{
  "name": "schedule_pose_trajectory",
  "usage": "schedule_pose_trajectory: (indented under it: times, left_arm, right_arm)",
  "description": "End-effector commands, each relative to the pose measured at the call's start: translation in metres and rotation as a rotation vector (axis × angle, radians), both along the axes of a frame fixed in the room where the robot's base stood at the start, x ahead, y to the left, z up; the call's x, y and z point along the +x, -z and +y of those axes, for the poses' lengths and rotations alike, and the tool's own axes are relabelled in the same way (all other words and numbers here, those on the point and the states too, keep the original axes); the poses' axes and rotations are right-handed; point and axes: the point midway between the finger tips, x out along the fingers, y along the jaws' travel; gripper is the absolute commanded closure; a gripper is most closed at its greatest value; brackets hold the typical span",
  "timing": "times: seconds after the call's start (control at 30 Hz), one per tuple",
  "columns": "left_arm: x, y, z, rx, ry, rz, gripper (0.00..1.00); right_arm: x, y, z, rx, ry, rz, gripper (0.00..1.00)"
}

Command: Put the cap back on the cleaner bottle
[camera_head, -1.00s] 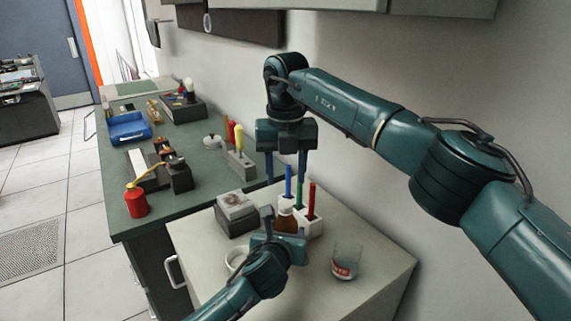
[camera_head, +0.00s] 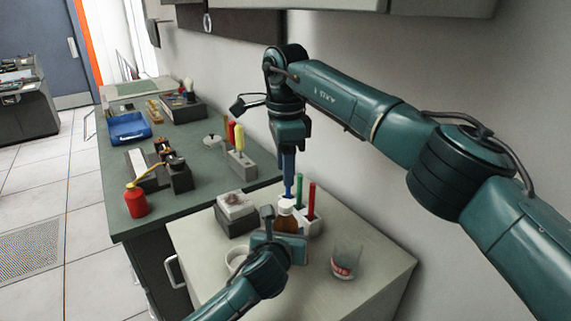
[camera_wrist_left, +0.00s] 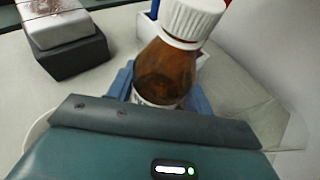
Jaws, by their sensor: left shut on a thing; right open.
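The brown cleaner bottle (camera_head: 287,223) stands upright at the pen block on the pale cabinet top. A white ribbed cap (camera_head: 286,206) sits on its neck; it shows in the left wrist view (camera_wrist_left: 192,20), where I cannot tell whether it is screwed down. My left gripper (camera_head: 282,236) is shut around the bottle's body, and its blue fingers flank the bottle in the left wrist view (camera_wrist_left: 160,98). My right gripper (camera_head: 288,172) is open and empty, pointing down above and behind the bottle, near the pens. Its fingers overlap in the head view.
A white pen block (camera_head: 313,226) with a red pen (camera_head: 311,200) and other pens stands right behind the bottle. A clear glass (camera_head: 345,262) is to the right, a white cup (camera_head: 236,259) to the left. A grey box (camera_head: 236,216) stands at the back left.

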Motion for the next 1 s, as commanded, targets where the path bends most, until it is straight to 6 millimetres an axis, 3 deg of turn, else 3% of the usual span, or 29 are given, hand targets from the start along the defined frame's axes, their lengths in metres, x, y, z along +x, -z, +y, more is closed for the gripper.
schedule_pose_trajectory:
  times: [0.37, 0.8, 1.0]
  left_arm:
    - [0.0, 0.001, 0.0, 0.001, -0.001, 0.001, 1.0]
    - [0.0, 0.0, 0.0, 0.001, -0.001, 0.001, 1.0]
    - [0.0, 0.0, 0.0, 0.001, -0.001, 0.001, 1.0]
  right_arm:
    - [0.0, 0.003, 0.0, 0.0, -0.004, 0.001, 0.55]
    - [0.0, 0.063, 0.0, -0.001, -0.002, 0.004, 0.55]
    - [0.0, 0.079, 0.0, 0.0, -0.002, 0.002, 0.55]
